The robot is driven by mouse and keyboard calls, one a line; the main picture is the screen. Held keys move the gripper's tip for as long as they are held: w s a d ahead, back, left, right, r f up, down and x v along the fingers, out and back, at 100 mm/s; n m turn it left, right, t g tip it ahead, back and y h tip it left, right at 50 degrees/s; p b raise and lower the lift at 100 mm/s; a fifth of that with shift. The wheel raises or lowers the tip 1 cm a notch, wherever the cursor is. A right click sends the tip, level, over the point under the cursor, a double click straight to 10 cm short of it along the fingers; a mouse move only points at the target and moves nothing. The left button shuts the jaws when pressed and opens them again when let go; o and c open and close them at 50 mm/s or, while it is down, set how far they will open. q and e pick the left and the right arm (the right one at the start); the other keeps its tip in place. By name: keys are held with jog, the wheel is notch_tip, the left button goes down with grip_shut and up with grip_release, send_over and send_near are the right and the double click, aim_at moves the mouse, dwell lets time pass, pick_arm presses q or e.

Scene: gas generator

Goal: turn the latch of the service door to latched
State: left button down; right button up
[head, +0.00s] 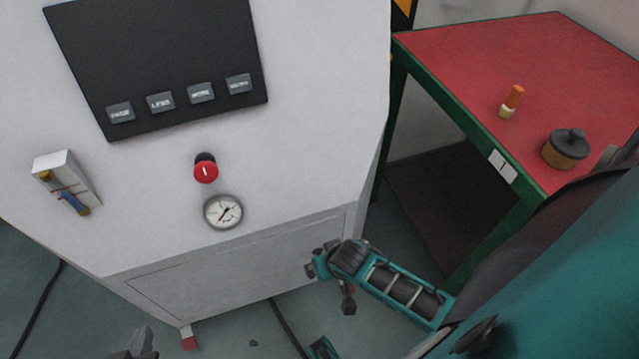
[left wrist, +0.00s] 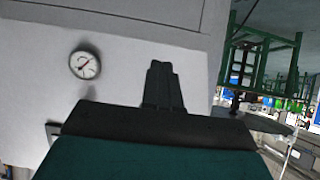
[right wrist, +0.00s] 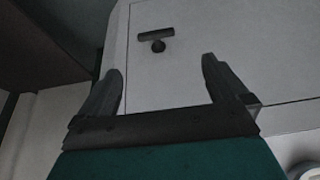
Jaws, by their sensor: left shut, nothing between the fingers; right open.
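The service door (head: 235,270) is a pale panel low on the cabinet front and looks closed. In the right wrist view, the door (right wrist: 210,35) carries its latch (right wrist: 155,34), a short dark bar with a small round dark piece just below it. The bar lies nearly level in that picture. My right gripper (right wrist: 163,65) is open, facing the latch, with nothing between its fingers. In the head view my right arm hides the latch. My left gripper (head: 141,341) is shut and empty at the bottom edge; its closed fingers (left wrist: 160,70) also show in the left wrist view.
Above the door are a round gauge (head: 223,212), a red knob (head: 206,170) and a dark panel (head: 160,55) with buttons. A flow tube (head: 68,183) is at the left. A red-topped table (head: 480,60) at the right bears small parts. Dark cables lie on the floor.

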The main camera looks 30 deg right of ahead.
jog(key=d+b+x, duration=0.1)
jog(key=b+x, duration=0.6)
jog(key=x, duration=0.6)
jog(key=shift+w+f+g, duration=0.15)
jog(key=shift+f+g, duration=0.15)
jog(key=shift+f, duration=0.05)
jog(key=shift+c, duration=0.6)
jog(key=shift+a, duration=0.1)
jog(key=c, duration=1.3)
